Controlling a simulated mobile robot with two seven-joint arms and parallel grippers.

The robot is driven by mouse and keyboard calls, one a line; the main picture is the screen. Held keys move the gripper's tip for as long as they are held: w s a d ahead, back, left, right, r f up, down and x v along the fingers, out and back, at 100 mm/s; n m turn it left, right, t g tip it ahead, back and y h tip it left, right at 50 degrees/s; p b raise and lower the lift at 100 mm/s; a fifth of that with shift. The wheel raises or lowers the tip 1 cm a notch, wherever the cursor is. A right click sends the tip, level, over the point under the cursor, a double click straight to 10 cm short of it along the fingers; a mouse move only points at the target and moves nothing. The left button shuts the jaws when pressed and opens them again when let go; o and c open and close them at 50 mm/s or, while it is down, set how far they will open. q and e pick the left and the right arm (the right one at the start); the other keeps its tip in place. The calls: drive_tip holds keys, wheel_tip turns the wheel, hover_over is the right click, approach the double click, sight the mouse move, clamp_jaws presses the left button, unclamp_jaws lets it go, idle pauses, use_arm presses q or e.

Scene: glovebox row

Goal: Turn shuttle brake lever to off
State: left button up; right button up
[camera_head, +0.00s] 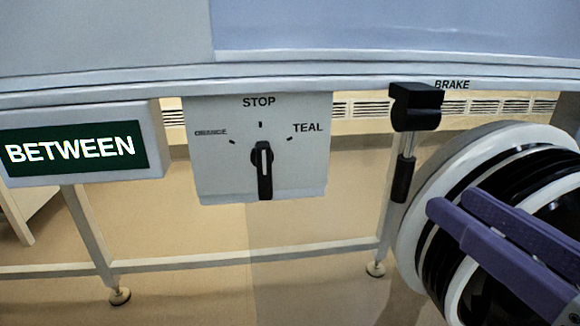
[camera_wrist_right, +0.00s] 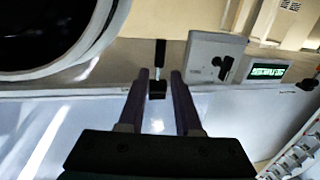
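The shuttle brake lever (camera_head: 403,178) hangs straight down from a black block (camera_head: 416,106) beside the BRAKE label (camera_head: 452,85). It has a short metal rod and a black grip at its lower end. My right gripper (camera_head: 452,200) has purple fingers, set apart with nothing between them. In the head view it is to the right of the lever grip, in front of the round port. In the right wrist view the lever (camera_wrist_right: 160,52) shows beyond the gap between the open fingers (camera_wrist_right: 158,76); no contact is visible. My left gripper is not in view.
A selector panel (camera_head: 218,168) marked ORANGE, STOP and TEAL has a black knob (camera_head: 264,170) upright. A green sign (camera_head: 76,151) reads BETWEEN. A round white-rimmed, black-ribbed port (camera_head: 428,190) is close behind the right gripper. Frame legs and a low crossbar (camera_head: 240,255) stand below.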

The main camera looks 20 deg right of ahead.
sight(410, 173)
drive_tip(key=w, duration=0.8)
drive_tip(key=shift+w+d+b, duration=0.2)
drive_tip(key=shift+b, duration=0.15)
clamp_jaws()
idle(1.0)
